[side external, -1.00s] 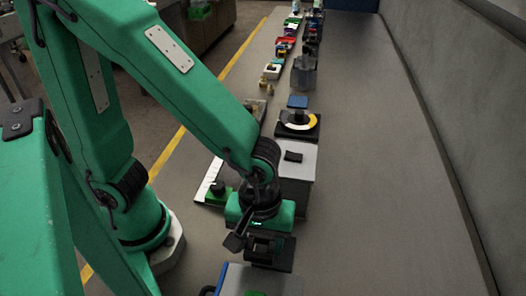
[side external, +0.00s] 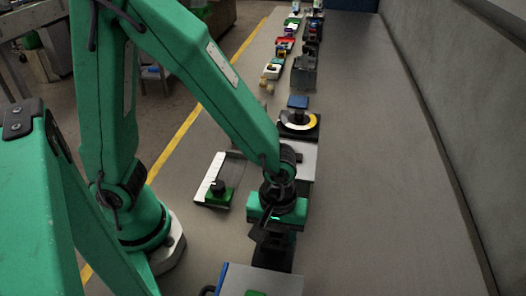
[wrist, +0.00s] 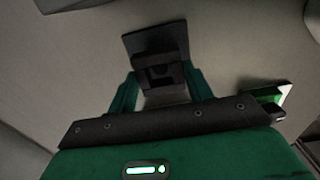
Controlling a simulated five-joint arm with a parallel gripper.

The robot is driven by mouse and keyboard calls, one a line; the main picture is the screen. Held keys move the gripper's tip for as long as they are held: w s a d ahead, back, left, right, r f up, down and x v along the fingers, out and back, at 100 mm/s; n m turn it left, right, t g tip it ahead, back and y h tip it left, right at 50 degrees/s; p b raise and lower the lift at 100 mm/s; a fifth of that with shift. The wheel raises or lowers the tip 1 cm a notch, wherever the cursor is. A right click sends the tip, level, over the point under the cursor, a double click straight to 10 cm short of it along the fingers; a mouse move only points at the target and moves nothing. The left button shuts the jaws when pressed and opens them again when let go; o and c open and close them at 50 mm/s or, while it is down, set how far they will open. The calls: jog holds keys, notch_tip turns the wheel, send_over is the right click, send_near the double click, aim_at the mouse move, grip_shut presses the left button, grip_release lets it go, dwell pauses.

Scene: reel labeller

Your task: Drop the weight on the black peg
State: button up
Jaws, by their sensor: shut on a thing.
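My gripper (side external: 274,232) is low over the bench in the side external view, with a dark stand (side external: 271,258) just under and in front of it. In the wrist view, the green fingers of my gripper (wrist: 161,88) are shut on a dark block with a square recess (wrist: 160,76), which looks like the weight. A flat black plate (wrist: 154,40) shows behind the block; I cannot tell whether they touch. I cannot make out which dark part is the black peg. A black knob stands on a green block (side external: 222,197) to the left.
A grey box (side external: 301,160) stands just behind my gripper. Beyond it is a black base with a white and yellow ring (side external: 299,121). A pale box with a blue edge (side external: 262,282) is at the front. The bench to the right (side external: 400,200) is clear.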

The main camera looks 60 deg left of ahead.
jog(key=shift+f, duration=1.25)
jog(key=shift+f, duration=0.15)
jog(key=o, duration=1.2)
jog(key=shift+r, duration=6.2)
